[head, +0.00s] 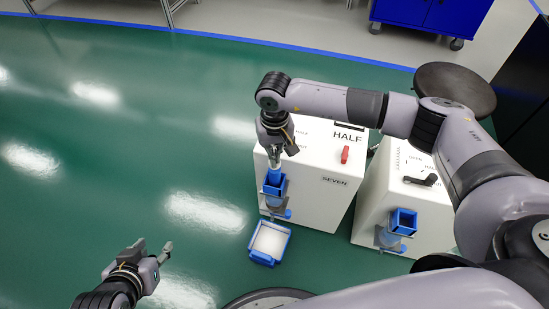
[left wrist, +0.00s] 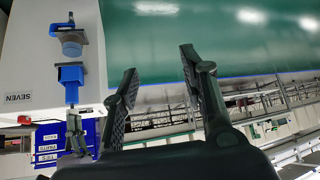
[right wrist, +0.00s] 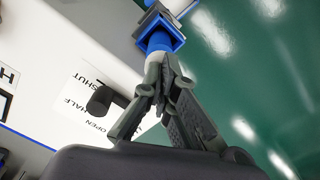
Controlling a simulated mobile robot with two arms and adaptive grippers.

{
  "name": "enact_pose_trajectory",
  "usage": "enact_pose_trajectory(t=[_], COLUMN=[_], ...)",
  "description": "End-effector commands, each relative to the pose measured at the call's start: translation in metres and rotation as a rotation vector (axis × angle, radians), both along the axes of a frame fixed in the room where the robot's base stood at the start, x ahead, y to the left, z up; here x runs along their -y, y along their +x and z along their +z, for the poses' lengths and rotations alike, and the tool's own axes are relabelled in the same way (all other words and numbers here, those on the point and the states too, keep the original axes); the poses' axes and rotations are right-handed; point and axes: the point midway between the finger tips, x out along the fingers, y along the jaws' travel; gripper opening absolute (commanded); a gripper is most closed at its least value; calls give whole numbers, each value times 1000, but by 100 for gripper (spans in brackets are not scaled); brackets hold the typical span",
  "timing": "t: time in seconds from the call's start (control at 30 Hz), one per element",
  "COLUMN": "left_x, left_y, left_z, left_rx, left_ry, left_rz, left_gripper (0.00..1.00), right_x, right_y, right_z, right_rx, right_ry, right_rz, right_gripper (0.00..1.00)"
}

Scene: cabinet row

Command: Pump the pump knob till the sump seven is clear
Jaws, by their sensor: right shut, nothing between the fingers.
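The white cabinet with the label SEVEN (head: 340,215) stands in the middle of the head view. On its front is a blue square-topped pump housing (head: 275,188). A round blue knob (right wrist: 160,41) shows inside the housing in the right wrist view. My right gripper (head: 273,160) points down over the housing. Its shut fingers (right wrist: 160,62) hold nothing, and their tips are at or just above the knob; I cannot tell if they touch. The liquid level inside the sump is not readable. My left gripper (head: 153,252) is open and empty, over the floor at the lower left.
A blue tray (head: 287,247) with a white inside lies on the floor below the housing. A black lever (right wrist: 101,101) by SHUT, HALF and OPEN marks is near my right fingers. A second white cabinet (head: 375,205) stands to the right. Green floor at left is clear.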

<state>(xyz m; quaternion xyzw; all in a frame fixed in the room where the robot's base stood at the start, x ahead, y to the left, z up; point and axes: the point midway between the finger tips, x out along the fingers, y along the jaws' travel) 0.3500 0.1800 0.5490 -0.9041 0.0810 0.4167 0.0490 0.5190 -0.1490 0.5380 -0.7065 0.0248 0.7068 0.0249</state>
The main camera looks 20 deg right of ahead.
Motion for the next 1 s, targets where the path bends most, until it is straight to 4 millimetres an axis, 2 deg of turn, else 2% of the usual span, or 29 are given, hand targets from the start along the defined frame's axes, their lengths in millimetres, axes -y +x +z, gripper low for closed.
enact_pose_trajectory(t=[0.67,1.0], left_x=[-14,-19], left_y=[-33,-55], left_z=[-13,-21], left_rx=[-174,-274], left_ry=[40,59], left_rz=[19,25], left_gripper=[40,40], right_x=[0,0], right_y=[0,0], right_z=[16,24], right_rx=[0,0], right_ry=[-1,-1], right_rz=[0,0], right_gripper=[0,0])
